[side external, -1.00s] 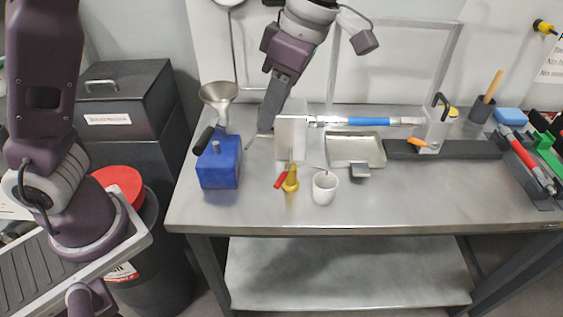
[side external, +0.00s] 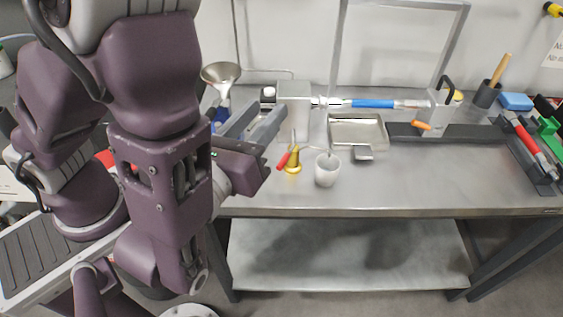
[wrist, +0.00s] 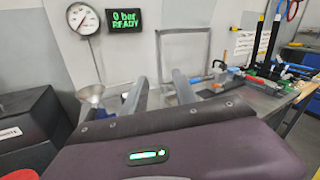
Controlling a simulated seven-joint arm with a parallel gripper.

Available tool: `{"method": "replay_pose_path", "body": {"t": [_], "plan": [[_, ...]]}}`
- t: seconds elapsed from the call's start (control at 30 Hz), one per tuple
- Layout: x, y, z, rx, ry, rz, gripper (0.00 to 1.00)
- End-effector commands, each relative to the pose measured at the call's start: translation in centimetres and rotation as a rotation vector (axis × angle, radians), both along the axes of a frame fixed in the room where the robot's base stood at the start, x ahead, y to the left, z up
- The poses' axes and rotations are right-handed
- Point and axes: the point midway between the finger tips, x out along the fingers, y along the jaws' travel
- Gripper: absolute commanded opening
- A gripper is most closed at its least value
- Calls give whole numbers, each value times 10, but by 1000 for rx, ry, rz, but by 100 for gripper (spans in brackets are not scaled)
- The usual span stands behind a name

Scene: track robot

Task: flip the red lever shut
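The small red lever (side external: 283,161) sticks out at a tilt beside the yellow valve piece (side external: 294,166), below the front of a grey metal box (side external: 294,108), in the side view. My gripper (side external: 266,110) is left of the box, above and left of the lever, and appears apart from the lever. Its two grey fingers are spread with nothing between them; they also show apart in the wrist view (wrist: 160,80). I cannot make out the red lever in the wrist view.
A white cup (side external: 326,170) stands right of the valve, with a metal tray (side external: 357,132) behind it. A blue-banded pipe (side external: 370,104) runs right from the box. A funnel (side external: 220,73) stands behind my gripper. The bench's front right is clear. A wall display (wrist: 125,20) reads "0 bar READY".

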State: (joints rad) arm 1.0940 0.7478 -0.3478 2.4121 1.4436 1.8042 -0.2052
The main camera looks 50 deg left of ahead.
Motion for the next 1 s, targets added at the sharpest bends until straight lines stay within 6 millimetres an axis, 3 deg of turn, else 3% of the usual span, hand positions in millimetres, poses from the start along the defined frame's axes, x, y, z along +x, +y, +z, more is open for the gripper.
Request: {"method": "replay_pose_path", "body": {"t": [0.3, 0.43, 0.53, 0.8, 1.0], "plan": [[0, 1, -122, 1, 0, 6, 34], [0, 1, -167, -6, -2, 7, 34], [3, 2, -179, -9, -5, 6, 34], [49, 19, -178, -8, -7, 8, 34], [66, 25, -178, -9, -4, 6, 34]]}}
